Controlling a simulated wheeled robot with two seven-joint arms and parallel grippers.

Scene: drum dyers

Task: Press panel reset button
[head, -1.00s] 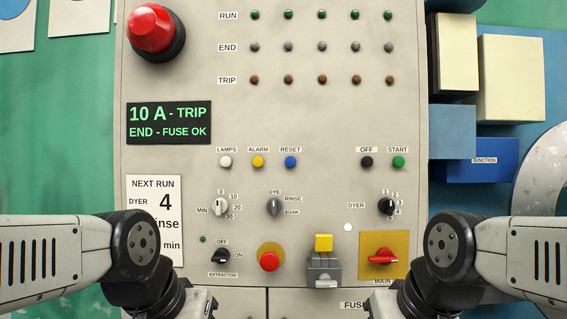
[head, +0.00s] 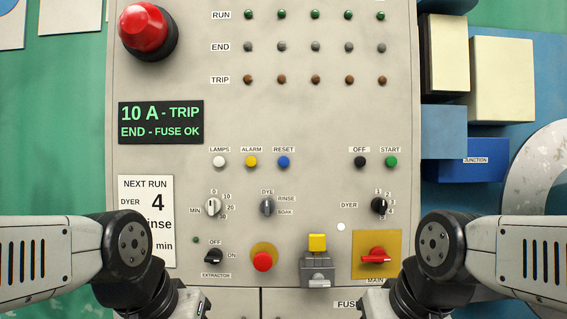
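The grey control panel (head: 310,120) fills the middle of the head view. The blue RESET button (head: 284,161) sits under its RESET label, right of the yellow ALARM button (head: 251,161) and the white LAMPS button (head: 219,161). My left arm comes in at the lower left and my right arm at the lower right. Only small parts near the grippers show at the bottom edge. The fingertips are not visible. Both arms are well below the blue button and apart from it.
A black OFF button (head: 360,161) and green START button (head: 391,161) are to the right. Below are rotary knobs, a red button (head: 262,261), a yellow-topped grey switch (head: 317,243) and a red MAIN switch (head: 375,255). A large red mushroom button (head: 143,28) protrudes top left.

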